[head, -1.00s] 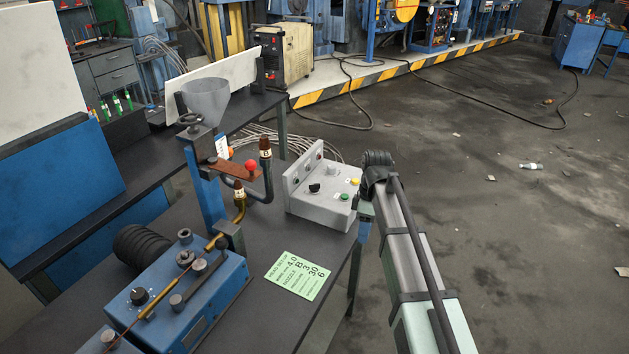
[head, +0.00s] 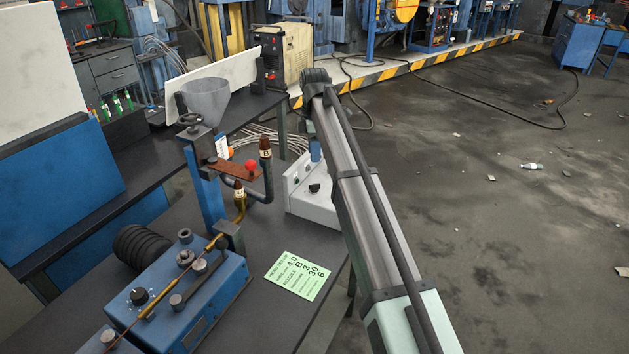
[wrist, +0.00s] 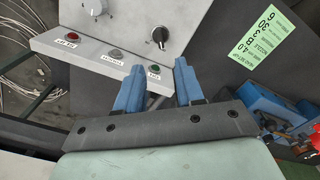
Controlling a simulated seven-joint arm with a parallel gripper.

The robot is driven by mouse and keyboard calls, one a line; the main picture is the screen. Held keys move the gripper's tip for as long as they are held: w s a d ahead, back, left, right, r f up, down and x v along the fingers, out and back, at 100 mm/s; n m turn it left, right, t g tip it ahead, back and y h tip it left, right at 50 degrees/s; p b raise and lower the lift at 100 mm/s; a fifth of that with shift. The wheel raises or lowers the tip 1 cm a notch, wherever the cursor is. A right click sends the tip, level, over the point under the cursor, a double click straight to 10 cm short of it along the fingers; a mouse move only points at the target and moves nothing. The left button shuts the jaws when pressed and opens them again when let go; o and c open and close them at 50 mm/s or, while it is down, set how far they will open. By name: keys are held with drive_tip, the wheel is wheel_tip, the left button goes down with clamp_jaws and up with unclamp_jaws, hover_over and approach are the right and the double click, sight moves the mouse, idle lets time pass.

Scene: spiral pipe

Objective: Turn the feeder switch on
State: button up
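The grey control box (head: 312,208) stands on the dark bench in the head view, its right part hidden behind my arm. A black knob (head: 314,188) shows on its face. In the wrist view the box face (wrist: 130,28) carries a black rotary knob (wrist: 160,35), a second knob (wrist: 95,7), and a labelled row with a red button (wrist: 73,36), a grey one (wrist: 117,53) and a green one (wrist: 154,68). I cannot read which is the feeder switch. My gripper (wrist: 159,66) is open and empty, its blue fingers apart, with the green button between them in the picture. One finger (head: 315,150) shows in the head view.
A green note card (head: 299,275) lies on the bench in front of the box. A pipe stand with a hopper (head: 206,100) and red-knobbed lever (head: 250,166) stands left of the box. A blue machine (head: 180,295) sits at front left. Open floor lies right of the bench.

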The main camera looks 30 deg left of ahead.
sight(315, 184)
wheel_tip(315, 184, down, 11)
drive_tip(key=shift+f, duration=0.1)
idle(0.3)
drive_tip(key=shift+c, duration=0.3)
clamp_jaws()
